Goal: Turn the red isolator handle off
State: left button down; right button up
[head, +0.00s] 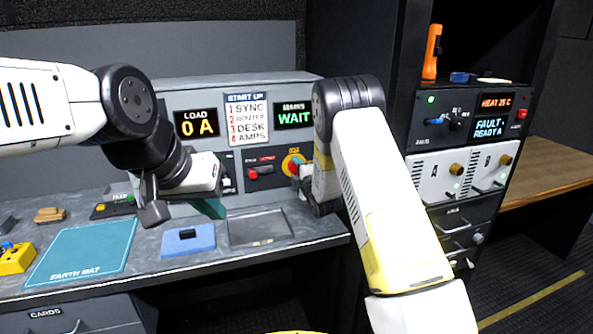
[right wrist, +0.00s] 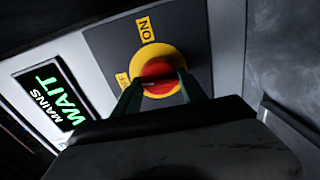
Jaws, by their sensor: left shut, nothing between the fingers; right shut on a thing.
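The red isolator handle (right wrist: 158,72) sits on a round yellow plate (right wrist: 178,57) on a dark panel. A yellow ON label (right wrist: 146,30) is above it in the right wrist view, and another yellow label (right wrist: 122,81) at its left is partly hidden. My right gripper (right wrist: 160,88) is shut on the handle, one finger on each side. Which label the handle points to is unclear. In the head view the yellow plate (head: 289,161) shows beside my right gripper (head: 300,169), which hides part of the handle. My left gripper (head: 211,208) is shut and empty above the desk.
The MAINS display (head: 294,116) reads WAIT and the LOAD display (head: 197,123) reads 0 A. A start-up list (head: 247,119) hangs between them. A blue box (head: 188,240), a grey tray (head: 260,227) and an earth mat (head: 85,250) lie on the desk. An equipment rack (head: 463,150) stands at right.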

jog(key=shift+r+n, duration=0.1)
jog(key=shift+n, duration=1)
jog(key=shift+d, duration=0.1)
jog(key=o, duration=1.3)
jog(key=v, duration=0.7)
jog(key=shift+s, duration=0.4)
